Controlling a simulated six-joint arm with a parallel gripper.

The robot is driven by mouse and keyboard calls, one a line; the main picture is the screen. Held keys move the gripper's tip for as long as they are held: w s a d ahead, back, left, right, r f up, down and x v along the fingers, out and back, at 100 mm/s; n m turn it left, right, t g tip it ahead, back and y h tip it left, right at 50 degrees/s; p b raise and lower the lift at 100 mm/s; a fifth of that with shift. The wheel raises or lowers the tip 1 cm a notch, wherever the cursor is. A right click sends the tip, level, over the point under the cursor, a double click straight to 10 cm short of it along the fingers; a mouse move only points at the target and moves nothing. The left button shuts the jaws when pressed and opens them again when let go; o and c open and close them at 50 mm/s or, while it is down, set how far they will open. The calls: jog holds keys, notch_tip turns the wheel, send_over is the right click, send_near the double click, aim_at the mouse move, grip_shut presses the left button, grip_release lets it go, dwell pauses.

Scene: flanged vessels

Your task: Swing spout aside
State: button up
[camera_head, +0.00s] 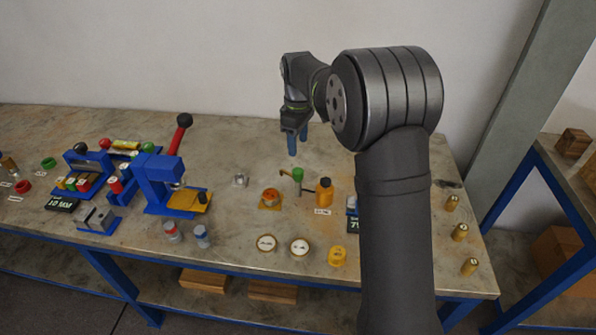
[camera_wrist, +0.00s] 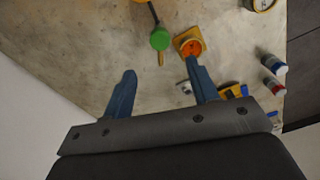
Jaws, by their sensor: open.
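A green-topped post (camera_head: 297,176) stands near the table's middle, with a thin brass-coloured spout (camera_head: 285,172) reaching left from its top. In the wrist view the green top (camera_wrist: 160,39) shows with the spout (camera_wrist: 161,58) pointing down the picture, beside the orange vessel's mouth rather than over it. The orange flanged vessel (camera_head: 270,195) sits on a yellow square plate, left of the post; it also shows in the wrist view (camera_wrist: 190,46). My gripper (camera_head: 292,143) is open and empty, above and behind the post, fingers down; its blue fingers (camera_wrist: 161,71) are apart from everything.
A dark rod runs from the post towards an orange bottle (camera_head: 324,191) on its right. Round white-faced discs (camera_head: 299,246) lie in front. Brass weights (camera_head: 460,232) stand far right. The table behind the post is clear.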

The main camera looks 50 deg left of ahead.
aim_at(298, 170)
notch_tip(298, 170, down, 12)
jog(key=shift+r, duration=0.15)
jog(key=shift+c, duration=0.4)
grip_shut()
